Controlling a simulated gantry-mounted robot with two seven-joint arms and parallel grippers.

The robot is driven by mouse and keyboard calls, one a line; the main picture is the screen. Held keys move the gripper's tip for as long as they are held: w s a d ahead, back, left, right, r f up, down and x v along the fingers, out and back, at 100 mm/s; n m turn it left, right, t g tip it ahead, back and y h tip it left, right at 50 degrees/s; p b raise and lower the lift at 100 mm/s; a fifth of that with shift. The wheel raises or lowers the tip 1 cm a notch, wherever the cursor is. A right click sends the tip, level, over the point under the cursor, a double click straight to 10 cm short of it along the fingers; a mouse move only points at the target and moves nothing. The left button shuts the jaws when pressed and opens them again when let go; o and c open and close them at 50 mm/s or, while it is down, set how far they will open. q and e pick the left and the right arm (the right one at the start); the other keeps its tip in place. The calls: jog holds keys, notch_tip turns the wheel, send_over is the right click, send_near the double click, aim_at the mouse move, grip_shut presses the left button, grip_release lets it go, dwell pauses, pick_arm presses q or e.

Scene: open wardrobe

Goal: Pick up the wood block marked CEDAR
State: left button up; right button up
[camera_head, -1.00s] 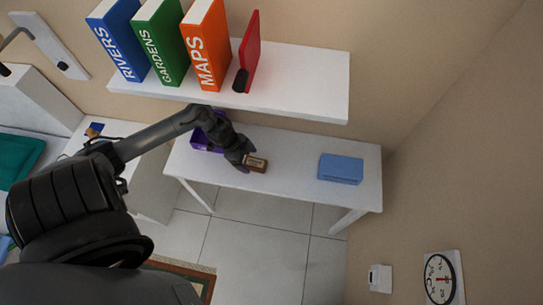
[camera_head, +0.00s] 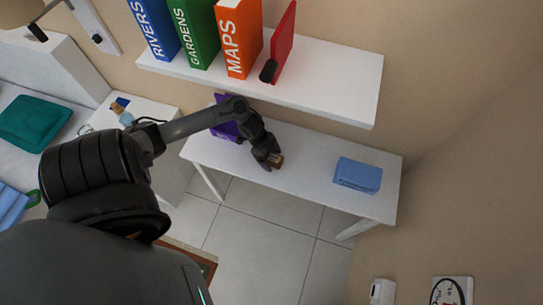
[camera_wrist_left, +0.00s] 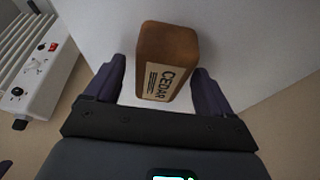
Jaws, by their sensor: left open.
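The wood block marked CEDAR (camera_wrist_left: 167,55) is brown with a pale label and lies on the white table. In the left wrist view it sits between the two open fingers of my left gripper (camera_wrist_left: 158,88), with a gap visible on the left side and a narrow one on the right. In the head view the block (camera_head: 276,161) shows just right of my left gripper (camera_head: 268,161), partly hidden by it. My right gripper is not in view.
A blue box (camera_head: 358,175) stands at the table's right end, and a purple object (camera_head: 226,128) is behind my left arm. The white table (camera_head: 310,165) is clear between block and box. A shelf (camera_head: 325,85) with books overhangs behind.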

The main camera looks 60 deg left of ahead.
pick_arm(q)
jog(key=shift+f, duration=0.2)
jog(key=shift+c, duration=0.3)
jog(key=c, duration=1)
